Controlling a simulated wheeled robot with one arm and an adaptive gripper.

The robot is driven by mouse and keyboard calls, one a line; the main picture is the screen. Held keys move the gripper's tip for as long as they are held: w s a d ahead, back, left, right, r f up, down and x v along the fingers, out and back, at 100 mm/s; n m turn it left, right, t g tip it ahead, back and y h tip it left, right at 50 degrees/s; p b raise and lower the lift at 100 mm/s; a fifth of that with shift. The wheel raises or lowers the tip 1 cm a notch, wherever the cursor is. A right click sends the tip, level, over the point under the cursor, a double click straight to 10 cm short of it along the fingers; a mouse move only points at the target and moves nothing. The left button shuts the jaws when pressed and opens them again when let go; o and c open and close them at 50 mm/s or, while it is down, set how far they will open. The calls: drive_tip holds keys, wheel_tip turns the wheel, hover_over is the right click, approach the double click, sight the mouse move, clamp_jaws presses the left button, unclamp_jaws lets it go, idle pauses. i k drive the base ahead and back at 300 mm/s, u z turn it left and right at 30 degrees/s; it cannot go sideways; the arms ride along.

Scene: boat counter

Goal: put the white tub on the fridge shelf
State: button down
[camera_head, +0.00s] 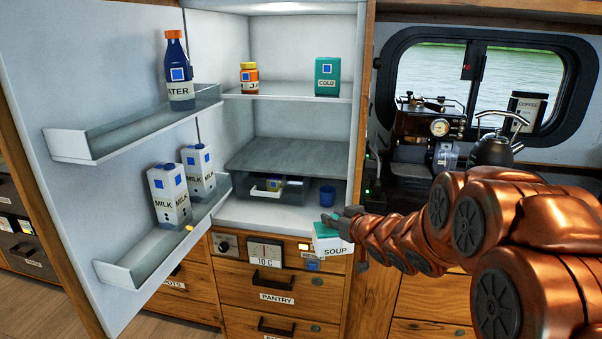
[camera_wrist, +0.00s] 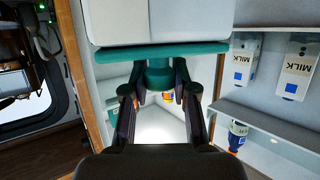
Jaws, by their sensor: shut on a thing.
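The white tub (camera_head: 331,243) is labelled SOUP and has a teal lid with a knob. My gripper (camera_head: 350,213) is shut on the lid's knob and holds the tub in front of the fridge's lower right opening, above the drawer fronts. In the wrist view the fingers (camera_wrist: 160,95) close around the teal knob, and the tub (camera_wrist: 160,22) fills the top middle. The open fridge has an upper shelf (camera_head: 290,95), a bare grey middle shelf (camera_head: 290,157) and a white floor (camera_head: 262,214).
An orange-capped jar (camera_head: 249,78) and a teal COLD carton (camera_head: 327,76) stand on the upper shelf. A blue cup (camera_head: 327,195) and a small tray (camera_head: 262,192) stand below the grey shelf. The open door (camera_head: 95,60) at left carries a water bottle (camera_head: 179,75) and milk cartons (camera_head: 168,195).

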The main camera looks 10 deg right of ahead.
sight(261, 159)
drive_tip(key=k, duration=0.35)
drive_tip(key=z, duration=2.05)
drive_tip(key=i, duration=1.45)
drive_tip(key=u, duration=3.35)
drive_tip(key=i, duration=1)
